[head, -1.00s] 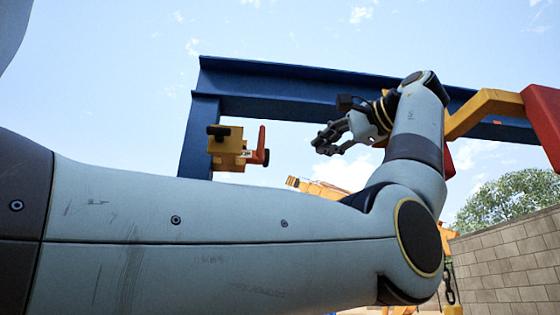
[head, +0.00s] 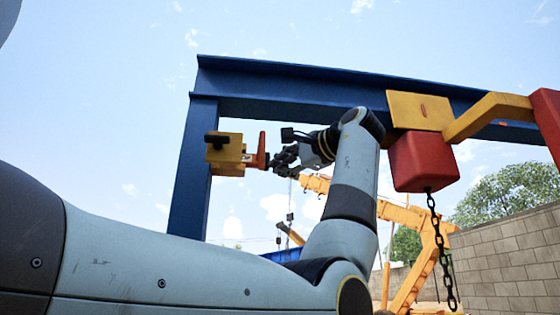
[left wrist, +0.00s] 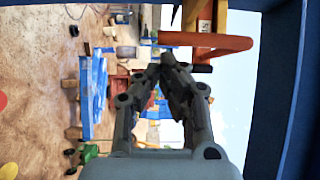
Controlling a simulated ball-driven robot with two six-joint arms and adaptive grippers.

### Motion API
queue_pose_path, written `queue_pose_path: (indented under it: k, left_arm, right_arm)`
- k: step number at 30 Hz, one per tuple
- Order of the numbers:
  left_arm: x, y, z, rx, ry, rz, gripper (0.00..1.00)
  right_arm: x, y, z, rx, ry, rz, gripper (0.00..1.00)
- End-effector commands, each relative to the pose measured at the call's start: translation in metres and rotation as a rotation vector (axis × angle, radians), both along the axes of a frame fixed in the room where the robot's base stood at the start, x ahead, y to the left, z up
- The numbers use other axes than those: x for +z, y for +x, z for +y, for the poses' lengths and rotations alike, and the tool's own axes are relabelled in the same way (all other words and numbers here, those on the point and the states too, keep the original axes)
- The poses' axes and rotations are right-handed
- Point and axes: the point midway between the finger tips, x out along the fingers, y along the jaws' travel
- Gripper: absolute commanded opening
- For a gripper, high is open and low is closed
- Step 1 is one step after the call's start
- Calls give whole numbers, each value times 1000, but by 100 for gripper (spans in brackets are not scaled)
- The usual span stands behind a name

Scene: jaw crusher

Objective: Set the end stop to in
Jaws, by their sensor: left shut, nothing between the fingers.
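The end stop (head: 226,158) is a yellow block with dark knobs, at the left end of the blue beam in the head view. An upright orange flap (head: 261,146) stands on its right side, with a small dark tip. My left gripper (head: 274,162) is shut and empty, its fingertips close to the right of that tip; whether they touch I cannot tell. In the left wrist view the shut fingertips (left wrist: 165,63) are beside the orange flap (left wrist: 215,43), with the yellow block (left wrist: 207,14) beyond it, partly cut off. My right gripper is not in view.
The blue beam (head: 300,88) runs overhead on a blue post (head: 190,180). A red block (head: 424,162) with a hanging chain (head: 437,235) is under a yellow trolley (head: 420,110) to the right. A yellow crane (head: 415,255) and a block wall (head: 510,245) stand behind.

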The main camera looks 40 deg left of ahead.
Motion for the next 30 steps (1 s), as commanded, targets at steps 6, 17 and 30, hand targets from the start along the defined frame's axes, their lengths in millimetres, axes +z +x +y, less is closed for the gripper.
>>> queue_pose_path:
  k: [6, 17, 30]
  left_arm:
    - [-1, -3, 4, 0, 1, 0, 0]
    - [-3, -14, 13, 2, 0, -4, 0]
    - [0, -27, 24, 3, 0, -2, 0]
  right_arm:
    - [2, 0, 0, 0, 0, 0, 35]
    - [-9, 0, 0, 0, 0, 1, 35]
    - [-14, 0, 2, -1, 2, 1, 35]
